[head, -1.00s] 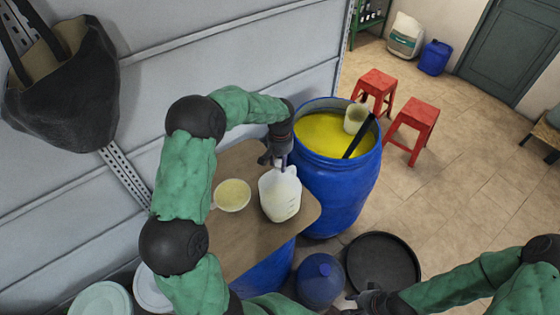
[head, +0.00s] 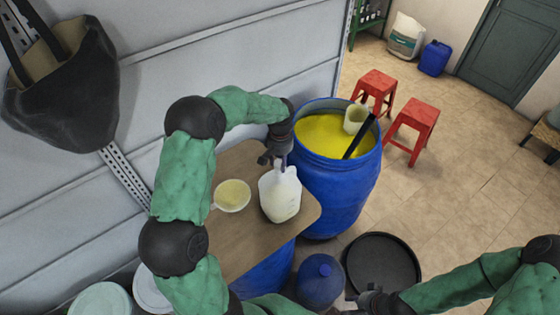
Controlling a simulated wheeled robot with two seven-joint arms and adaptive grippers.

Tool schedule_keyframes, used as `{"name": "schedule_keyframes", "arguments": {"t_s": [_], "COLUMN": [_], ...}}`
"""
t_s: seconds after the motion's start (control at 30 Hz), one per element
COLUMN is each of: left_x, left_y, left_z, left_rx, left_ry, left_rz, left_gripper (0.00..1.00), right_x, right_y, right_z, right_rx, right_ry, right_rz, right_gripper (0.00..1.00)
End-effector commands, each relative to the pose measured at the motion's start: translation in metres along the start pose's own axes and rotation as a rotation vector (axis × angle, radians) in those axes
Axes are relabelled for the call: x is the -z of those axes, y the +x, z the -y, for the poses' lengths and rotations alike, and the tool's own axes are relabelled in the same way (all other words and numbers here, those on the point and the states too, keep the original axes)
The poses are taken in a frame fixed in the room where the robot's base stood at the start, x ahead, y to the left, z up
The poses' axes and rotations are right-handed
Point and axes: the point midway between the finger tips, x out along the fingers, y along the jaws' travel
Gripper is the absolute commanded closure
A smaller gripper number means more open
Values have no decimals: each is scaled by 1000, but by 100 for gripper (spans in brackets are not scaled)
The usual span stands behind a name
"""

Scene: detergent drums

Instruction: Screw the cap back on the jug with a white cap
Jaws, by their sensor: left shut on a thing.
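A white translucent jug (head: 281,196) stands upright on the brown board (head: 235,250), near its right edge. My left gripper (head: 274,162) is at the jug's top from behind, over the neck and handle, and is shut. The white cap and the jug's mouth are not clearly visible behind my fingers. My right gripper (head: 366,302) is low at the bottom of the view, beside the black round lid; its fingers are too small and partly hidden to read.
A blue bottle (head: 321,280) and black lid (head: 382,262) are below. Red stools (head: 412,122) stand further off.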

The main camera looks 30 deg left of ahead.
Motion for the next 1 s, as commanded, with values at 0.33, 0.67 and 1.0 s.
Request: {"name": "schedule_keyframes", "arguments": {"t_s": [0.33, 0.67, 1.0], "left_x": [0, 0, 0], "left_y": [7, 10, 9], "left_z": [0, 0, 0], "left_rx": [0, 0, 0], "left_ry": [0, 0, 0], "left_rz": [0, 0, 0], "left_gripper": [69, 69, 69], "right_x": [0, 0, 0], "right_y": [6, 8, 8], "right_z": [-2, -3, -3], "right_rx": [0, 0, 0], "right_ry": [0, 0, 0], "right_rz": [0, 0, 0], "right_gripper": [67, 67, 67]}}
